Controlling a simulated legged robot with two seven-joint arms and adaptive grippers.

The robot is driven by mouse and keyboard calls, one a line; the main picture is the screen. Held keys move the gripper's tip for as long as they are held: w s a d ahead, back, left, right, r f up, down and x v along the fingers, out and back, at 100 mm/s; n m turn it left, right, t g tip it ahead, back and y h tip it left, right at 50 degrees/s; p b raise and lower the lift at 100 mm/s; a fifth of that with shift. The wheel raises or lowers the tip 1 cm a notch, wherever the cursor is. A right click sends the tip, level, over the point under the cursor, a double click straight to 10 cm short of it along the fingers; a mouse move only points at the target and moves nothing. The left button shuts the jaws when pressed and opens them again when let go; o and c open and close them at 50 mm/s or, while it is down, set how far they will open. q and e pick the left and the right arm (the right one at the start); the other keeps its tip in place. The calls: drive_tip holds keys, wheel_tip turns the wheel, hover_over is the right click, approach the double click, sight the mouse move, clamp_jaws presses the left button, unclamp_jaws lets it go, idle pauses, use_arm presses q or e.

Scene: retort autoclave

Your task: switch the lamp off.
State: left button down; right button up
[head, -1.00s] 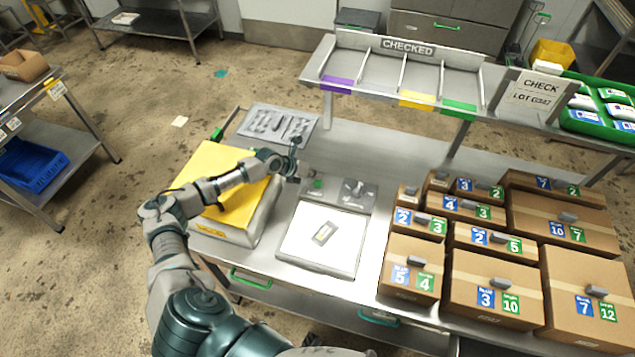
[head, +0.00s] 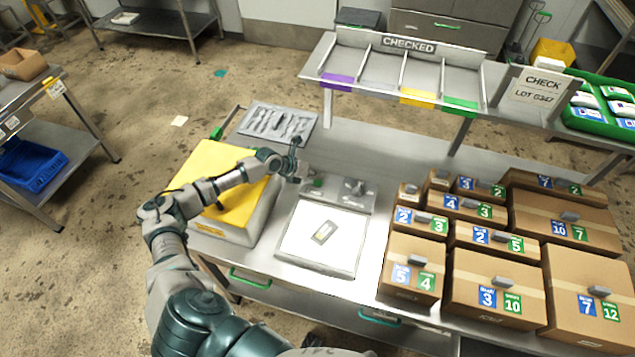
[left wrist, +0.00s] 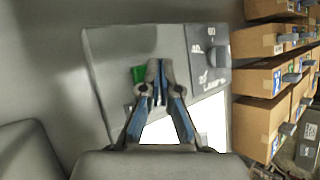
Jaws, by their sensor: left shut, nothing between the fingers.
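The lamp is a flat light panel (head: 307,259) with a bright white face, a small labelled packet (head: 324,232) lying on it. Its grey control strip (head: 335,194) lies along the far edge, with a green button (head: 318,183) and a dark knob (head: 355,187). In the left wrist view the knob (left wrist: 217,57) sits on a dark plate with a "LAMP" label, right of my fingers, and the green button (left wrist: 138,74) is partly behind them. My left gripper (head: 302,173) is shut and empty, over the strip's left end, apart from the knob. My right gripper is not in view.
A yellow-topped box (head: 213,170) stands left of the panel, under my left arm. A grey tray (head: 258,134) lies behind it. Several cardboard boxes (head: 480,290) crowd the right side. A "CHECKED" shelf (head: 375,77) rises behind. The bench (head: 400,150) is bare below the shelf.

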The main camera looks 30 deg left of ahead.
sight(316, 182)
use_arm(q)
drive_tip(key=shift+f+b, duration=0.65)
drive_tip(key=shift+b, duration=0.05)
idle(1.0)
drive_tip(key=shift+r, duration=0.1)
drive_tip(key=shift+r+p, duration=0.3)
drive_tip(key=shift+r, duration=0.6)
wheel_tip(316, 182, up, 6)
drive_tip(key=p, duration=0.3)
idle(0.4)
